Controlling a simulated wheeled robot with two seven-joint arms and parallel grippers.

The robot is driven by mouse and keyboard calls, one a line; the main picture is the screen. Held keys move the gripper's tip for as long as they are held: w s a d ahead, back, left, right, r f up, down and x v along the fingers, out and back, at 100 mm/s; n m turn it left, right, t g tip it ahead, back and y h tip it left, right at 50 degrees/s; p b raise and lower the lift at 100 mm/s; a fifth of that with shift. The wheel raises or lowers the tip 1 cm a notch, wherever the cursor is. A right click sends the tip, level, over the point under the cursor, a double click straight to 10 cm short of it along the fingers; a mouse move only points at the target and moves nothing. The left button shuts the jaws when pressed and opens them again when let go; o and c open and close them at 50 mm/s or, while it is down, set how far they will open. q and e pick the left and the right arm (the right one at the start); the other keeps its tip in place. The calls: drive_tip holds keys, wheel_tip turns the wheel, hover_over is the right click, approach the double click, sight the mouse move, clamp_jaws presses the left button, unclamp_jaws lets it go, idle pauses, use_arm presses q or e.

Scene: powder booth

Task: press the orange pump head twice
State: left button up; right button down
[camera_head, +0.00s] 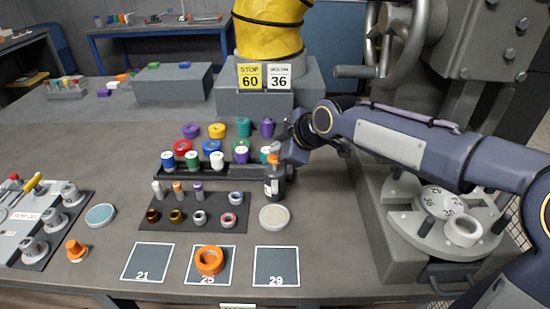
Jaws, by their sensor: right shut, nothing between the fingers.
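The orange pump head (273,159) tops a small dark bottle with a pale label (273,186), which stands upright at the right end of the black rack. My right arm comes in from the right, and my right gripper (280,148) is shut and empty, with its tips right at the top of the pump head. I cannot tell whether they touch it. The gripper partly hides the area behind the bottle. My left gripper is not in view.
A black rack (178,175) with several capped jars is left of the bottle. A round pale disc (274,216) lies in front of it. Numbered squares, one holding an orange ring (209,260), lie at the table's front. A grey machine (440,215) stands at right.

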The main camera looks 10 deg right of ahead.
drive_tip(key=shift+f+b, duration=0.9)
drive_tip(key=shift+f, duration=0.15)
idle(0.9)
drive_tip(key=shift+r, duration=0.15)
drive_tip(key=shift+r+p, duration=1.1)
drive_tip(key=shift+r, duration=0.25)
drive_tip(key=shift+r+p, duration=1.9)
drive_tip(key=shift+r, duration=0.65)
